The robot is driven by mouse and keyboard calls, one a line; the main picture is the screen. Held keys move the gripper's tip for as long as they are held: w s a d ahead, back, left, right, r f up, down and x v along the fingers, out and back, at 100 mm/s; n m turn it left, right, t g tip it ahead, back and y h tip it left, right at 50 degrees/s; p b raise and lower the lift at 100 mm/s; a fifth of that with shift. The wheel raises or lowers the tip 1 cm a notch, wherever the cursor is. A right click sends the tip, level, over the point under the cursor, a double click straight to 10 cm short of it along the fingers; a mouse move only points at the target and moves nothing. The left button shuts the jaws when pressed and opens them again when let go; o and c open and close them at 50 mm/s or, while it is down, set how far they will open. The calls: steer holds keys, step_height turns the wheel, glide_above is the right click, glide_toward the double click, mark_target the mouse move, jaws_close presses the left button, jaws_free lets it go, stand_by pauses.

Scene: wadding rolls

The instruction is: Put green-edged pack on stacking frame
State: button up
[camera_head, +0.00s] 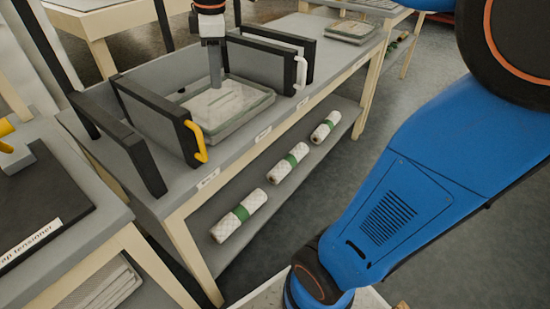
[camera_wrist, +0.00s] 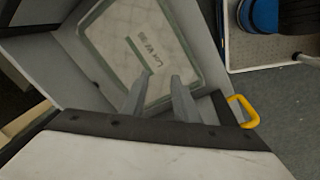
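A flat white pack with printed lettering and a grey-green edge (camera_head: 228,103) lies on the workbench between upright dark-edged panels. It also shows in the wrist view (camera_wrist: 140,40). My gripper (camera_head: 216,86) points straight down over the pack, and its two fingers overlap in the head view. In the wrist view my gripper (camera_wrist: 160,79) has its grey fingers apart with nothing between them. I cannot tell whether the tips touch the pack. A second flat pack with a greenish edge (camera_head: 352,31) lies farther along the bench. I cannot tell which structure is the stacking frame.
A panel with a yellow handle (camera_head: 201,143) stands in front of the pack, and one with a white handle (camera_head: 300,70) stands behind. Rolls with green bands (camera_head: 240,214) lie on the lower shelf (camera_head: 262,165). A strap tensioner station (camera_head: 45,215) is at left.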

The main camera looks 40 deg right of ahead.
steer(key=s+f+m, duration=0.2)
steer(key=s, duration=0.1)
steer(key=s+d+f+m+t, duration=0.1)
steer(key=s+m, duration=0.1)
steer(key=s, duration=0.2)
steer(key=s+d+f+m, duration=0.1)
steer(key=s+f+m, duration=0.1)
steer(key=s, duration=0.1)
steer(key=shift+s+f, duration=0.2)
steer(key=shift+f, duration=0.15)
steer(key=s+d+f+m+t, duration=0.1)
steer(key=s+f+m+t, duration=0.1)
steer(key=s+f+m, duration=0.5)
steer(key=s+f, duration=0.3)
steer(key=shift+d+m, duration=0.2)
steer(key=shift+m, duration=0.1)
steer(key=shift+s+r, duration=0.1)
